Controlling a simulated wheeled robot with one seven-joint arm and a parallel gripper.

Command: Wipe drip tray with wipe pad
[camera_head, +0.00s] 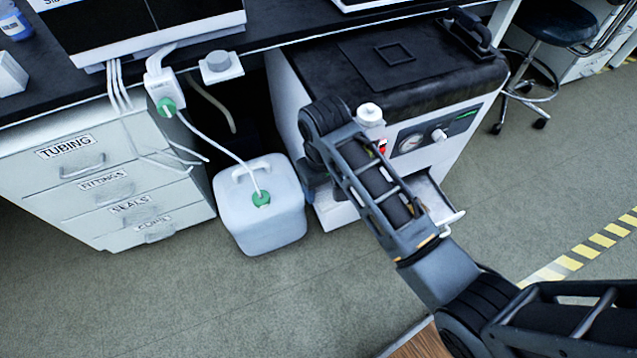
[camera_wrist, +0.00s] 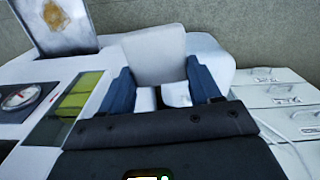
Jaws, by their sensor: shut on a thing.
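My gripper (camera_wrist: 160,82) shows two dark blue fingers in the wrist view. They are shut on the wipe pad (camera_wrist: 154,54), a pale grey-white square with white blocks at its near edge between the fingers. The drip tray (camera_wrist: 65,24) is at the top left of the wrist view, pulled out, with a brown-yellow stain on its floor. The pad is apart from the tray, to its right in that view. In the head view the drip tray (camera_head: 437,205) juts from the white unit, partly hidden by my arm. My fingers and the pad are mostly hidden there.
The white unit (camera_head: 322,212) has a gauge and a black top. A white jug (camera_head: 262,213) with a green cap and tube stands on the floor to its left. Labelled drawers (camera_head: 110,185) stand farther left. A stool (camera_head: 560,25) is at upper right.

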